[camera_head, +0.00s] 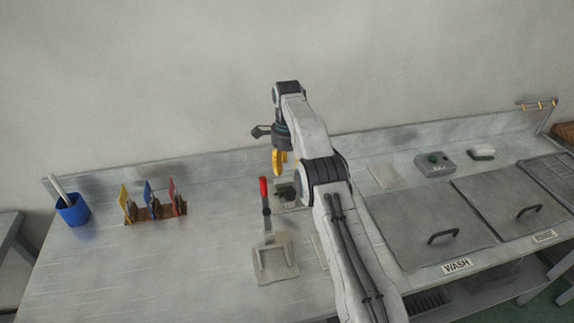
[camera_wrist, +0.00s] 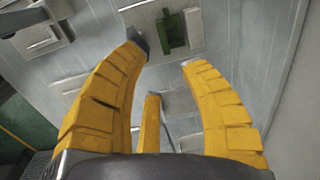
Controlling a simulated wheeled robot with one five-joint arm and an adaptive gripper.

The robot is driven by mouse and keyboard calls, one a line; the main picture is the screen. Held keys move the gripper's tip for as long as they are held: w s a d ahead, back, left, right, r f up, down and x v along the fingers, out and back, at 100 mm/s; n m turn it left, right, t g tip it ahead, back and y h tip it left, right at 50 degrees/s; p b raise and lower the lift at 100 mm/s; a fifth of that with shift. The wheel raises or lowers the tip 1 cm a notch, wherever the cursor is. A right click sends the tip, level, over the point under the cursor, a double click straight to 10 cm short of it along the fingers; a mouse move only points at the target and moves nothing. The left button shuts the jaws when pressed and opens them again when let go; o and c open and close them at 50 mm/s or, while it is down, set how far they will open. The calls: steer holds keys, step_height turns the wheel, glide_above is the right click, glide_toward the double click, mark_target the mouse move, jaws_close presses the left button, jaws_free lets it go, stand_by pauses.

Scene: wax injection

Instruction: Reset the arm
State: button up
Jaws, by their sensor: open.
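My gripper (camera_head: 280,163) hangs from my raised arm above the back of the metal workbench, in the middle of the head view. Its yellow fingers point down. In the wrist view the fingers of my gripper (camera_wrist: 160,80) are spread apart with nothing between them. Below it is a small dark green object (camera_head: 286,191) on a light plate, which also shows in the wrist view (camera_wrist: 172,32). My arm hides part of the bench behind it.
A red-handled lever fixture (camera_head: 266,240) stands in front of my gripper. A blue cup (camera_head: 73,210) and a rack with colored cards (camera_head: 152,210) are at left. Lidded basins (camera_head: 430,225), one labelled WASH, and a grey button box (camera_head: 435,162) are at right. The front left bench is clear.

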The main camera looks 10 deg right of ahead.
stand_by(0.4)
steer(key=s+r+n+t, duration=0.2)
steer(key=s+r+n, duration=0.7)
steer(key=s+r, duration=0.9)
steer(key=s+f+n+t, duration=0.2)
steer(key=s+n, duration=0.7)
steer(key=s, duration=1.5)
steer(key=shift+s+f, duration=0.15)
steer(key=shift+f, duration=0.6)
steer(key=shift+d, duration=0.1)
